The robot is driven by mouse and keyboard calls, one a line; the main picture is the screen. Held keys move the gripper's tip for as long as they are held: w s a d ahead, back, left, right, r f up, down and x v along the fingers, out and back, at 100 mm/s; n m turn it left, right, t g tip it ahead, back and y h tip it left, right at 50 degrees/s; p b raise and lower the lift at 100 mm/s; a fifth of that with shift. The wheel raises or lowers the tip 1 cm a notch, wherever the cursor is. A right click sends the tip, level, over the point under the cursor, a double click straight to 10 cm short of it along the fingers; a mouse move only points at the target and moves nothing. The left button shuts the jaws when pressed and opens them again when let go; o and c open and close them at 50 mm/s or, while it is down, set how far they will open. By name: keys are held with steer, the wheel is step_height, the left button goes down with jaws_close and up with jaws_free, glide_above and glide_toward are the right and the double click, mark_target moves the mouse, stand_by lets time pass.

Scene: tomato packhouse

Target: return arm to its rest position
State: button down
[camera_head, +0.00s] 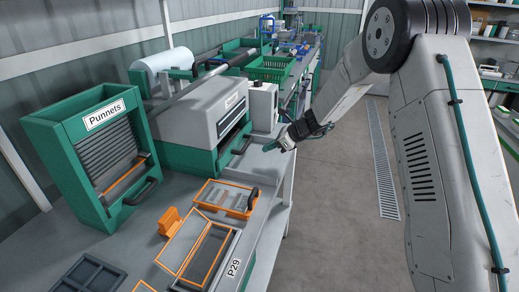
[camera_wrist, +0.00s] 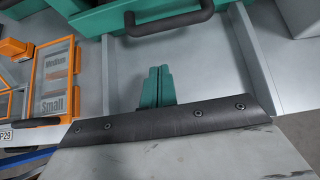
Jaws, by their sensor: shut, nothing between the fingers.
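My gripper (camera_head: 272,146) is at the end of my arm, which reaches down from the right in the head view. Its green fingers are over the bench edge, in front of the grey and green machine (camera_head: 201,120). In the wrist view the two green fingers (camera_wrist: 157,86) lie together, shut, with nothing held. They point toward the dark handle (camera_wrist: 168,22) of the green machine front, with a gap of grey bench between.
The bench (camera_head: 262,222) holds a green "Punnets" dispenser (camera_head: 92,125), an orange-framed sorting tray (camera_head: 228,197) and an open orange-framed box (camera_head: 200,252) marked P29. A green crate (camera_head: 270,68) stands farther back. The floor (camera_head: 340,200) right of the bench is clear.

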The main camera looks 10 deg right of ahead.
steer(key=v, duration=0.7)
steer(key=s+d+r+n+g+h, duration=0.1)
steer(key=s+r+n, duration=0.4)
steer(key=s, duration=1)
steer(key=s+d+r+n+g+h, duration=0.1)
steer(key=s+d+r+n+h, duration=0.2)
steer(key=s+n, duration=0.7)
steer(key=s+d+r+n+g+h, duration=0.1)
steer(key=s+r+n+h, duration=0.4)
steer(key=s, duration=1.7)
steer(key=shift+s+d+r+n, duration=0.2)
steer(key=shift+d+r+n, duration=0.7)
steer(key=shift+n, duration=0.7)
steer(key=shift+a+r, duration=0.1)
steer(key=shift+a, duration=0.05)
